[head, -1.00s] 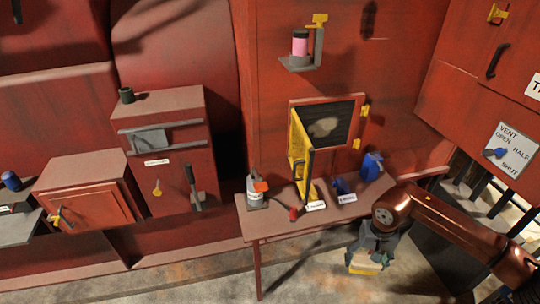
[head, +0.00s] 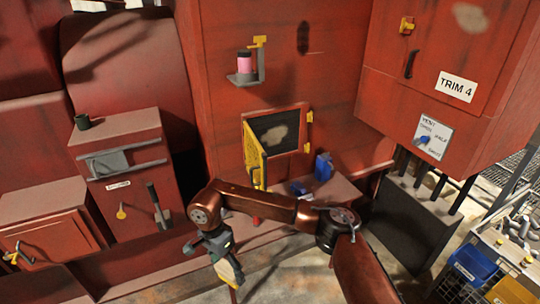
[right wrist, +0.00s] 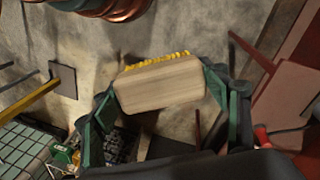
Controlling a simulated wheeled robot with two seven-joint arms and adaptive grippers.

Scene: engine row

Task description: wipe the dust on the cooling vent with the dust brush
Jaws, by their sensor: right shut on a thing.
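The cooling vent (head: 288,127) is a dark panel in the red wall, with a pale patch of dust (head: 276,135) on it. Its yellow door (head: 254,158) stands open on the left side. My right gripper (head: 222,256) is in front of the bench, below and left of the vent and well apart from it. It is shut on the dust brush (head: 230,272). In the right wrist view the brush (right wrist: 160,84) is a pale wooden block between the green-padded fingers, with yellow bristles along its far edge. My left gripper is not in view.
A narrow bench (head: 340,187) below the vent holds a blue container (head: 323,167) and small items, partly hidden by my right arm. A wall shelf (head: 243,78) with a pink jar (head: 244,62) is above left. A cabinet marked TRIM 4 (head: 445,75) juts out at right.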

